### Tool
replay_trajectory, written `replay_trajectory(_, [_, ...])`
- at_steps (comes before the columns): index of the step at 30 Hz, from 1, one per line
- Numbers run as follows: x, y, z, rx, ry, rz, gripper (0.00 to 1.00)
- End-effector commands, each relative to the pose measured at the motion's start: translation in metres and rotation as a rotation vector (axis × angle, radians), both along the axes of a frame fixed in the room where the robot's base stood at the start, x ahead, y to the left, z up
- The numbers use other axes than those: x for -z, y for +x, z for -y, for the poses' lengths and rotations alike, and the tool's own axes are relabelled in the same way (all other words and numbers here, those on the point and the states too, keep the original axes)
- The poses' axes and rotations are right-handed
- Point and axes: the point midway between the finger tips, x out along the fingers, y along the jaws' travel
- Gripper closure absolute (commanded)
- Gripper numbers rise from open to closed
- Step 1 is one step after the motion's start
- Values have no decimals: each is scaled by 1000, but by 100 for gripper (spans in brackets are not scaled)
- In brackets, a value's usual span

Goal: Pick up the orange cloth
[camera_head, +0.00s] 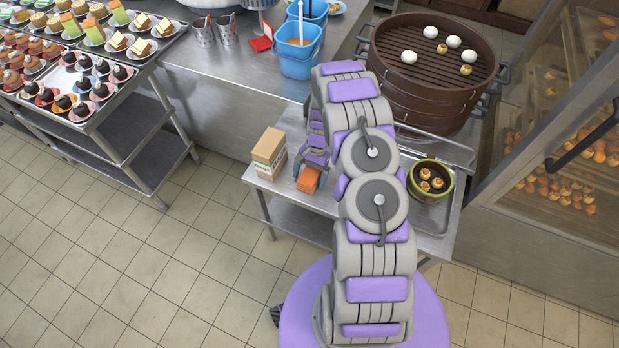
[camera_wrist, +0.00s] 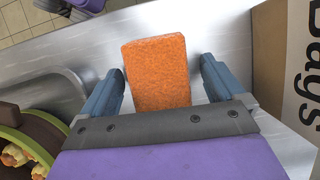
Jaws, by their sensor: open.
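The orange cloth (camera_wrist: 157,72) is a thick rectangular block in the wrist view, lying on the metal table. It also shows in the head view (camera_head: 308,180), at the tip of my arm. My gripper (camera_wrist: 160,82) is open, with one blue finger on each side of the cloth and a gap visible at both sides. In the head view my gripper (camera_head: 311,170) points down over the cloth, and part of the cloth is hidden behind it. I cannot tell how far the fingertips are above the table.
A cardboard box (camera_head: 268,153) stands close to the left of the cloth. A metal tray (camera_head: 436,220) with a small steamer of buns (camera_head: 430,180) is at the right. A large brown steamer (camera_head: 430,75) and blue buckets (camera_head: 298,48) stand behind. The table's front edge is near.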

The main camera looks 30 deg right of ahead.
Motion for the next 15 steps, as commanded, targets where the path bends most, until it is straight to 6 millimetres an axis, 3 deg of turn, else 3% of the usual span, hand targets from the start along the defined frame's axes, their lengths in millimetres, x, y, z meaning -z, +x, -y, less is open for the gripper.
replay_trajectory(15, [5,0,-1,0,-2,-1,4])
